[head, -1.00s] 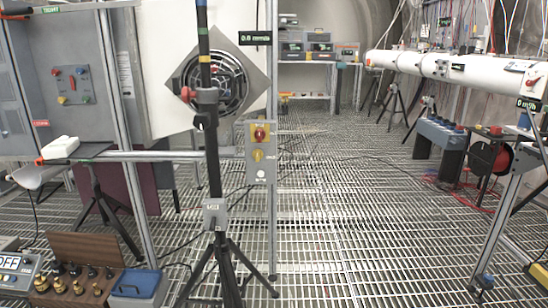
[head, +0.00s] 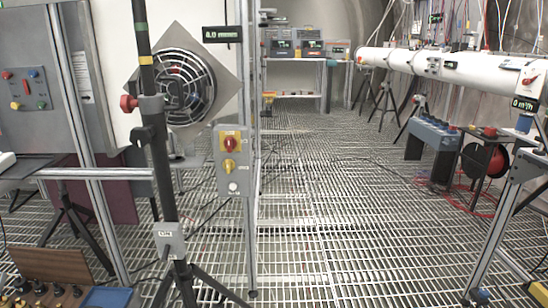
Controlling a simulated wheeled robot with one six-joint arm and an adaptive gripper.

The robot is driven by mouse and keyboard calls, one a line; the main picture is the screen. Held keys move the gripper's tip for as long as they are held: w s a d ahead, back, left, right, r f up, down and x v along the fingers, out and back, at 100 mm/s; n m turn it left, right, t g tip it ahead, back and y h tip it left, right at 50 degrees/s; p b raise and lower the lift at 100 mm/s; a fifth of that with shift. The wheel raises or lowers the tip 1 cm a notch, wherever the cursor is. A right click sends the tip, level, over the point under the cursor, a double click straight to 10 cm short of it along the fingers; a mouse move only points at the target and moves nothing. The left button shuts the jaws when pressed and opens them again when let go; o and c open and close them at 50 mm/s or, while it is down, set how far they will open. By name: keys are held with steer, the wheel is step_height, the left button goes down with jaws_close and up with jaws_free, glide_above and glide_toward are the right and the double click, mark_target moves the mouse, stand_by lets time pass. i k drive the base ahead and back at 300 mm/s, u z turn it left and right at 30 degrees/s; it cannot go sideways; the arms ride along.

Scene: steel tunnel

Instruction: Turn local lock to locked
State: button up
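A grey control plate (head: 221,188) is fixed to an upright metal post in the middle-left of the head view. It carries a red rotary knob (head: 230,143) on a yellow backing at the top. Below it is a yellow rotary knob (head: 229,166), and below that a round white button (head: 233,187). The labels are too small to read, so I cannot tell which knob is the local lock or what position it is in. My gripper is not in view.
A black tripod pole (head: 157,150) with a red clamp stands just left of the plate. A round fan (head: 186,88) is behind it. A wooden rack (head: 50,265) is at the lower left. The grating floor (head: 340,230) to the right is open, with a white pipe (head: 430,64) beyond.

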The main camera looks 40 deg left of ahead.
mark_target(228, 164)
steer(key=u, duration=0.05)
steer(key=i, duration=0.35)
steer(key=u, duration=1.95)
steer(key=i, duration=0.45)
steer(key=u, duration=0.35)
steer(key=k, duration=0.8)
steer(key=z, duration=1.2)
steer(key=i, duration=1.05)
steer(key=u, duration=0.45)
